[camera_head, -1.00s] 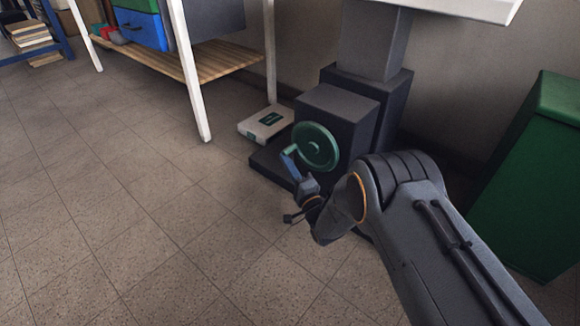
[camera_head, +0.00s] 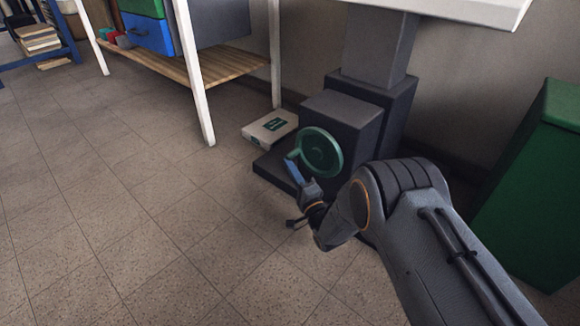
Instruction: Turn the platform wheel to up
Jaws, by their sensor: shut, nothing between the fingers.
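The platform wheel (camera_head: 321,152) is a green handwheel on the front of a dark grey box at the base of a column. A short green crank part (camera_head: 294,154) sticks out at its left side. My gripper (camera_head: 293,170) is at the lower left of the wheel, its narrow bluish end pointing up at the crank part. It is shut with nothing held. The end overlaps the crank part in the picture; I cannot tell whether they touch. No up mark is visible on the wheel.
The dark column (camera_head: 375,55) carries a white-edged platform (camera_head: 470,10) above. A white box (camera_head: 270,127) lies on the floor left of the base, beside a white-legged table (camera_head: 196,75). A green bin (camera_head: 535,190) stands at right. The tiled floor at left is clear.

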